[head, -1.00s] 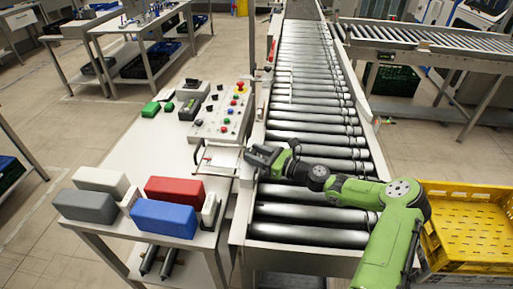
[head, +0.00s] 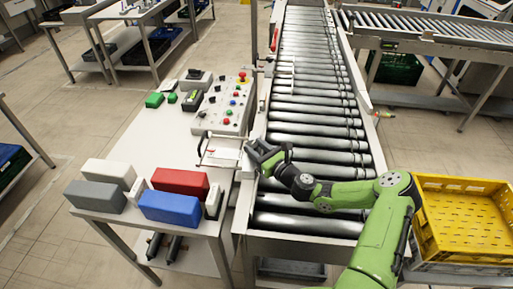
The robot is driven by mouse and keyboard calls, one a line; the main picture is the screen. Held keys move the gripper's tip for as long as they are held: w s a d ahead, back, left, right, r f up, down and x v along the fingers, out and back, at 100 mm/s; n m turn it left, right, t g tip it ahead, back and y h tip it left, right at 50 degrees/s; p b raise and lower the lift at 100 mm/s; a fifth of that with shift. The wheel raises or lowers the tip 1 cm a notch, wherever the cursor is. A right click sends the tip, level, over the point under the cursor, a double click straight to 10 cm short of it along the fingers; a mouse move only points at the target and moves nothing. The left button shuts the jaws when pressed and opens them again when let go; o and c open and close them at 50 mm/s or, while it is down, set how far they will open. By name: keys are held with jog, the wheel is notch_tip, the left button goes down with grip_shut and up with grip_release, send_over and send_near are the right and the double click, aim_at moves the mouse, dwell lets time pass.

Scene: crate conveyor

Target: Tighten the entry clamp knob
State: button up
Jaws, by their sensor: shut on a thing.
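My gripper (head: 252,149) is at the left side rail (head: 247,190) of the roller conveyor, near its front end. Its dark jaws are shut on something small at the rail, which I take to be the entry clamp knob. The jaws hide the knob, so I cannot see its shape or how far it is turned. My green arm reaches in from the lower right, across the front rollers.
Left of the rail, a white table (head: 150,150) carries a control panel (head: 226,108) with coloured buttons, a blue block (head: 168,208), a red block (head: 181,182) and other items. A yellow crate (head: 465,222) stands at right. The rollers (head: 312,130) are bare.

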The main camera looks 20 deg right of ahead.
jog(key=o, duration=1.1)
jog(key=shift+c, duration=0.2)
jog(key=v, duration=1.5)
jog(key=shift+s+d+b, duration=0.2)
jog(key=shift+s+b, duration=0.15)
